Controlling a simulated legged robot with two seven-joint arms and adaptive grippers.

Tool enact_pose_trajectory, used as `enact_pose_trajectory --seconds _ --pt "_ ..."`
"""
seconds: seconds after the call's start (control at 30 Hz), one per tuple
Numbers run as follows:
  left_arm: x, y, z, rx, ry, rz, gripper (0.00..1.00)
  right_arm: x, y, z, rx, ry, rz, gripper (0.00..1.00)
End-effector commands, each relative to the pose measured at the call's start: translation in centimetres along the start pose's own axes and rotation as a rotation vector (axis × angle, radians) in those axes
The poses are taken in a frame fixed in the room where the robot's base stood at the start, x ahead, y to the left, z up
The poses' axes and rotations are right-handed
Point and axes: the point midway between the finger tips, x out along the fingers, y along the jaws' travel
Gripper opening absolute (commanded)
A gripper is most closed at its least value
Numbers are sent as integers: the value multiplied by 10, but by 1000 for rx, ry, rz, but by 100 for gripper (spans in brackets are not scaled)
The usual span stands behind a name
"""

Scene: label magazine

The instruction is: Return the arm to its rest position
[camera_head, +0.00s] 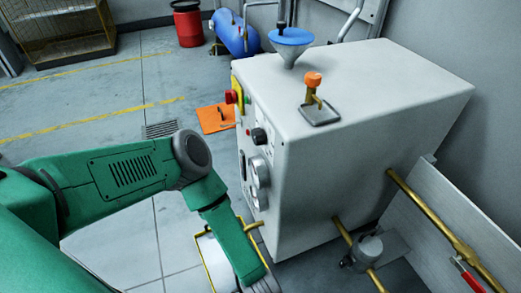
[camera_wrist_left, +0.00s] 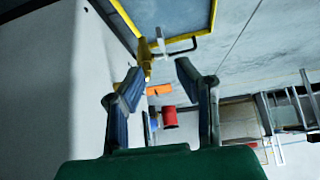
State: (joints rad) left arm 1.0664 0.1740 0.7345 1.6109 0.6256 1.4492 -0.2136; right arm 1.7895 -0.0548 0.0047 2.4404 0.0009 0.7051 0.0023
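My left arm (camera_head: 130,175) is green and comes in from the left in the head view. It bends at a grey joint and its forearm points down along the front of the white machine (camera_head: 360,120). Its gripper end is at the bottom edge of the head view, mostly cut off. In the left wrist view my left gripper (camera_wrist_left: 158,82) has its two fingers spread apart, with nothing held between them. A brass fitting with a grey handle (camera_wrist_left: 146,60) shows beyond the fingertips; I cannot tell how far off it is. My right gripper is not in view.
The machine carries a blue funnel (camera_head: 290,37) and an orange-topped lever (camera_head: 313,82). A yellow-edged panel (camera_head: 213,262) sits behind my forearm. Brass pipes (camera_head: 430,215) run at right. A red barrel (camera_head: 187,24), blue tank (camera_head: 236,34) and cage stand farther back. Floor at left is clear.

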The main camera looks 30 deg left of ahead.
Motion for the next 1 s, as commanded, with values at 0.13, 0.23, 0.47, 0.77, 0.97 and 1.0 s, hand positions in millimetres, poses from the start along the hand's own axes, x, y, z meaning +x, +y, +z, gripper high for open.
enact_pose_trajectory --seconds 0.13,0.23,0.47,0.77,0.97,1.0 --pt "0 0 0 1 -1 1 28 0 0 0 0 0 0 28" --pt "-4 5 0 17 -11 30 28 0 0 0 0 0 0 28" --pt "-43 24 -2 224 -130 281 28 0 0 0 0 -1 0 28" --pt "-101 -48 -31 652 -379 426 28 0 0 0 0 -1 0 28" --pt "-134 -122 -71 839 -515 346 28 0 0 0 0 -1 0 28" --pt "-141 -136 -78 865 -537 324 28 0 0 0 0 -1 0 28"
